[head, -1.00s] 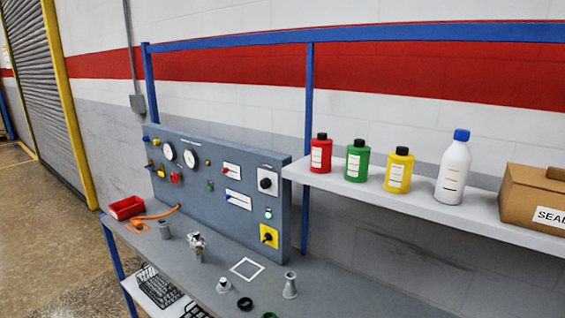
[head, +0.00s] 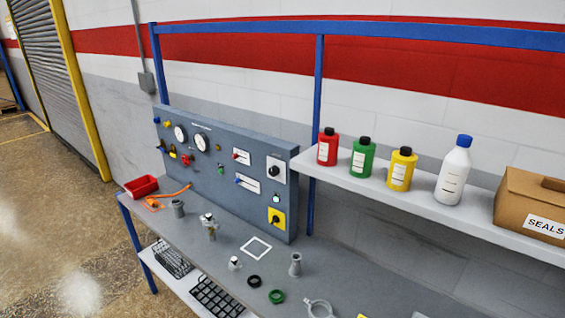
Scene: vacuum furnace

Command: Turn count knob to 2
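The grey control panel (head: 226,150) stands upright at the back of the bench. At its upper right is a black rotary knob (head: 274,171) on a pale plate, which looks like the count knob; its label and numbers are too small to read. Below it, another black knob (head: 276,219) sits on a yellow plate, under a small green-lit button (head: 276,199). Neither of my grippers shows in the head view.
The bench top (head: 328,283) carries metal fittings, dark and green rings and a red bin (head: 141,186). A shelf (head: 400,199) with bottles and a SEALS box (head: 531,203) juts out right of the panel. Open floor lies at the left.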

